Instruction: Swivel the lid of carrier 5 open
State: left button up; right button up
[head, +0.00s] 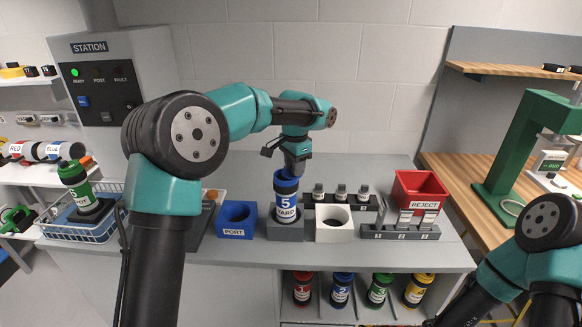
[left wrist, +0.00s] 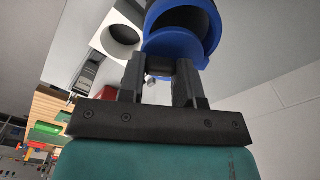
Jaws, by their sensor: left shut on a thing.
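Carrier 5 (head: 285,206), a blue and white tube labelled 5 and WARD, stands upright in a grey block (head: 288,231) on the bench. My left gripper (head: 291,170) reaches down to its top from above and is shut there. In the left wrist view, the fingers of my left gripper (left wrist: 160,72) are at the blue lid (left wrist: 174,47). The lid sits off to one side of the carrier's round mouth, and a dark interior (left wrist: 183,16) shows. The fingers hide the lid's near edge. My right arm is at the lower right; its gripper is out of view.
A blue PORT block (head: 237,233) stands left of carrier 5, and a white block with a round hole (head: 333,236) stands close on its right. Racks with grey parts and a red REJECT bin (head: 420,183) are further right. Several carriers (head: 341,287) stand on the shelf below.

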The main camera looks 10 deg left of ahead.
pick_arm(q)
jog(key=n, duration=0.2)
jog(key=w+d+n, duration=0.1)
jog(key=shift+w+n, duration=0.2)
jog(key=shift+n, duration=0.2)
jog(key=n, duration=0.1)
jog(key=w+n, duration=0.1)
jog(key=shift+d+n, duration=0.15)
jog(key=shift+n, duration=0.15)
jog(key=shift+w+a+n, duration=0.35)
jog(key=shift+w+n, duration=0.45)
jog(key=shift+n, duration=1.35)
jog(key=shift+w+a+n, duration=0.3)
jog(key=shift+w+n, duration=0.5)
jog(key=shift+n, duration=1.4)
jog(key=shift+w+a+n, duration=0.35)
jog(key=shift+w+n, duration=0.45)
jog(key=shift+n, duration=1.35)
jog(key=o, duration=0.9)
jog(key=shift+r, duration=0.15)
